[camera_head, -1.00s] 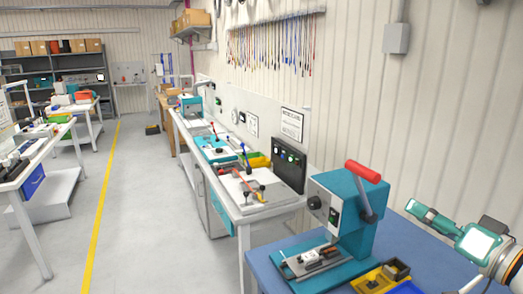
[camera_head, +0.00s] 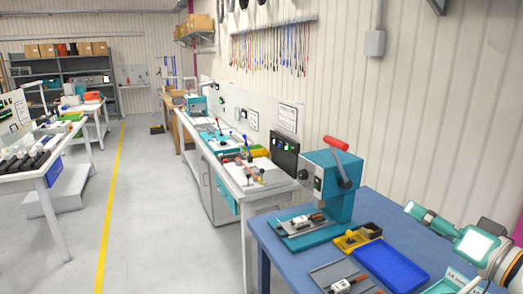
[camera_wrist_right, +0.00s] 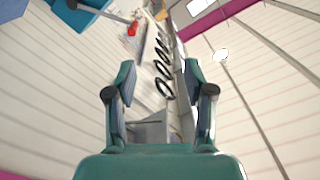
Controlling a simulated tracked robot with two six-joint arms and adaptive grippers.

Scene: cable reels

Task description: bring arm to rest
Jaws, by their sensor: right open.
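My right arm comes in at the lower right of the head view. Its teal gripper (camera_head: 421,214) is raised over the right part of the blue workbench (camera_head: 380,215), apart from the things on it. In the right wrist view, my right gripper (camera_wrist_right: 160,95) has its two fingers spread apart with nothing between them. Beyond the fingers that view shows the wall and hanging black coils (camera_wrist_right: 163,70). My left gripper is not in view.
A teal press (camera_head: 330,185) with a red handle stands on the blue bench. Beside it are a yellow bin (camera_head: 350,243), a blue tray (camera_head: 392,266) and a grey fixture (camera_head: 340,280). More benches line the wall.

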